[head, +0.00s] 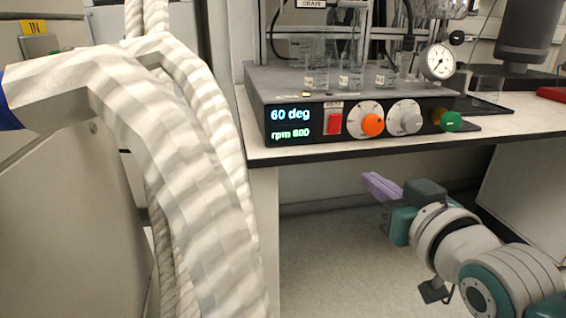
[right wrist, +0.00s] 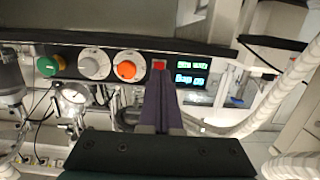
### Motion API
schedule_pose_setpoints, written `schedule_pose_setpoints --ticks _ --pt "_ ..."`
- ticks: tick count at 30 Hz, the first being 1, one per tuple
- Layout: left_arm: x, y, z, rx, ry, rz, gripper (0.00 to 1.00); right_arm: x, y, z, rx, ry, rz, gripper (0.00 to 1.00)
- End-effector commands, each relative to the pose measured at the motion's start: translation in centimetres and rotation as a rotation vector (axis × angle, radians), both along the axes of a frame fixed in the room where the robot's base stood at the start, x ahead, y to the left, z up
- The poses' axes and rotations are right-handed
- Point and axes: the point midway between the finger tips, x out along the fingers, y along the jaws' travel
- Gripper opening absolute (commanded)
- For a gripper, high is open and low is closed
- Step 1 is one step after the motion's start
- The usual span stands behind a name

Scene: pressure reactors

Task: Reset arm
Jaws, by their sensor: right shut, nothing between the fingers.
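My right gripper (head: 382,187) has purple fingers and is in the lower right of the head view, below and in front of the bench edge. In the right wrist view its fingers (right wrist: 157,90) are together, shut and empty. In that view their tips overlap the area just below the red switch (right wrist: 159,64) on the control panel. The head view shows the gripper clear of the panel. My left gripper is not in view.
The grey control unit (head: 350,88) on the bench shows "60 deg" and "rpm 600". It has a red switch, an orange knob (head: 372,124), a grey knob (head: 405,118) and a green knob (head: 451,121). Glass beakers (head: 317,78) stand on top. White wrapped hoses (head: 170,130) fill the left.

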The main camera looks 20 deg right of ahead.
Motion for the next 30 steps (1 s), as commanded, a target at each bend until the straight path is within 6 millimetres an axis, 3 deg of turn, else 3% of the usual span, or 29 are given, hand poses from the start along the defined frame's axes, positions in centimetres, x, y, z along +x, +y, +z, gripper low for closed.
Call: schedule_pose_setpoints --ticks 11,14,17,20,24,30 --pt "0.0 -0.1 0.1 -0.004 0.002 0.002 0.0 0.0 0.0 0.1 0.0 0.002 0.001 0.0" --pt "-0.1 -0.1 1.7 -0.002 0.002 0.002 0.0 -0.4 0.4 1.3 0.0 0.044 0.012 0.0" --pt "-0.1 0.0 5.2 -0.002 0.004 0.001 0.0 -1.7 1.7 3.7 0.002 0.161 0.041 0.0" --pt "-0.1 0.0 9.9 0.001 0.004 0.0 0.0 -4.5 3.9 6.8 0.007 0.35 0.093 0.0" --pt "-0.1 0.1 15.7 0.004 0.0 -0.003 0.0 -10.4 7.3 10.6 0.011 0.638 0.178 0.0" --pt "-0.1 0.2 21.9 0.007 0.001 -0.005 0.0 -19.4 10.8 16.5 0.009 0.977 0.294 0.0"
